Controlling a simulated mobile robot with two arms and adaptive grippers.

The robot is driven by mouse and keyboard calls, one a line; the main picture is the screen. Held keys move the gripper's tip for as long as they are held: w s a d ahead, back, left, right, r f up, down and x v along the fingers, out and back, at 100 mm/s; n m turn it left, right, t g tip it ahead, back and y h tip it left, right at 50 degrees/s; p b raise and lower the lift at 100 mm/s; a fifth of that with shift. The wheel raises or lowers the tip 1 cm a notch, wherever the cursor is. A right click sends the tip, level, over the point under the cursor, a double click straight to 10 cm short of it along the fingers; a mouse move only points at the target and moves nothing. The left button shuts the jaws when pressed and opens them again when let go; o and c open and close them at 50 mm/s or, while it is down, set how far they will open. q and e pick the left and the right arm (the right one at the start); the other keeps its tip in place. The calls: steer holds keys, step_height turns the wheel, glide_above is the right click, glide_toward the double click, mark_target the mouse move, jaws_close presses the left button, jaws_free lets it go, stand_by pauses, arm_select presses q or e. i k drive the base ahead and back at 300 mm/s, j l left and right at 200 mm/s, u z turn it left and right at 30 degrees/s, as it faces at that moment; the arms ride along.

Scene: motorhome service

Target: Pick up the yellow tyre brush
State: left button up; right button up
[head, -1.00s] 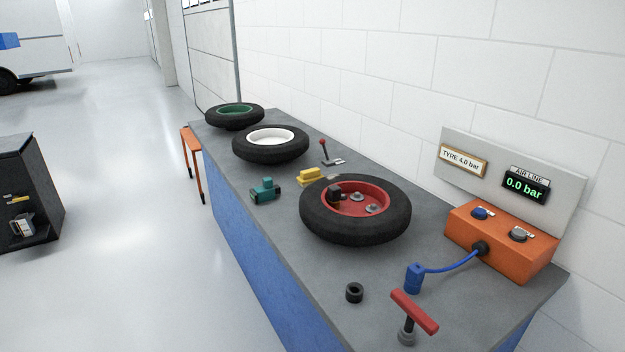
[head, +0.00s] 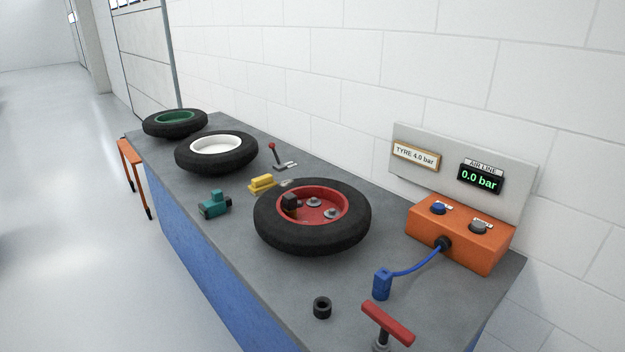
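A small yellow block-like thing, which looks like the yellow tyre brush (head: 262,184), lies on the grey bench top (head: 235,261). It sits just behind and left of the tyre with the red rim (head: 360,222), apart from the teal tool (head: 215,204) to its left. Its bristles are too small to make out. Neither of my grippers is in the head view.
In front are a black ring (head: 322,307), a blue connector (head: 382,284), a red T-handle (head: 388,323) and an orange box (head: 460,234).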

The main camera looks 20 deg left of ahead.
mark_target(260, 185)
steer(key=i+j+z, duration=0.25)
steer(key=j+z, duration=0.2)
steer(key=j, duration=0.8)
steer(key=j+z, duration=0.45)
steer(key=j, duration=0.8)
